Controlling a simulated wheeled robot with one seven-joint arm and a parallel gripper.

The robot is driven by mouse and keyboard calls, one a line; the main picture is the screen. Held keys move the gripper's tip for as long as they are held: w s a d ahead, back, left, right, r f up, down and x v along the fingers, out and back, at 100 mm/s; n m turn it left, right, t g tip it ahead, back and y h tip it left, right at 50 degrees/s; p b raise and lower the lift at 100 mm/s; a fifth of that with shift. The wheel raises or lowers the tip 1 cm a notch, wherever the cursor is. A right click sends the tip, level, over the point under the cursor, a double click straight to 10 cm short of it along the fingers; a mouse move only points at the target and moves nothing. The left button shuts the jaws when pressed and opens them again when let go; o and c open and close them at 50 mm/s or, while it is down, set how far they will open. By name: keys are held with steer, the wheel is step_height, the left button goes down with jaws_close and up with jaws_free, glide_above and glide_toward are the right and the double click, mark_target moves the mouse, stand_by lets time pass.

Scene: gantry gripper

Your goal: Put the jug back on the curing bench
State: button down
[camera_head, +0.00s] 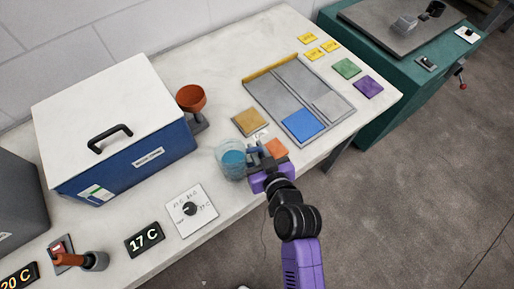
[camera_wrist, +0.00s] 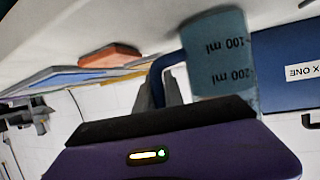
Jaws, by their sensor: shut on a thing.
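The jug (camera_head: 232,160) is clear with blue contents and stands upright at or just over the front part of the white bench (camera_head: 225,75). I cannot tell whether its base touches the top. In the wrist view, which is upside down, the jug (camera_wrist: 222,58) shows 100 ml and 200 ml marks, and its blue handle (camera_wrist: 158,75) is between my fingers. My gripper (camera_head: 257,156) is shut on the handle, from the jug's right side. The fingertips (camera_wrist: 165,92) are partly hidden behind my gripper's body in the wrist view.
A blue box with a white lid (camera_head: 115,110) and a brown funnel cup (camera_head: 191,100) stand to the left. A dial plate (camera_head: 190,209) and a 17 C display (camera_head: 145,240) lie in front. Coloured tiles and a grey tray (camera_head: 325,97) are to the right. A teal bench (camera_head: 385,75) stands beyond.

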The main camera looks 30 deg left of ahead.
steer(key=shift+f, duration=0.15)
steer(key=c, duration=1.4)
jaws_free()
steer(key=shift+c, duration=0.2)
steer(key=shift+r, duration=0.25)
steer(key=shift+s+d, duration=0.2)
steer(key=shift+d, duration=0.05)
steer(key=b+v, duration=0.1)
steer(key=v, duration=1)
steer(key=shift+r, duration=0.2)
steer(key=shift+s+d, duration=0.1)
steer(key=shift+d, duration=0.05)
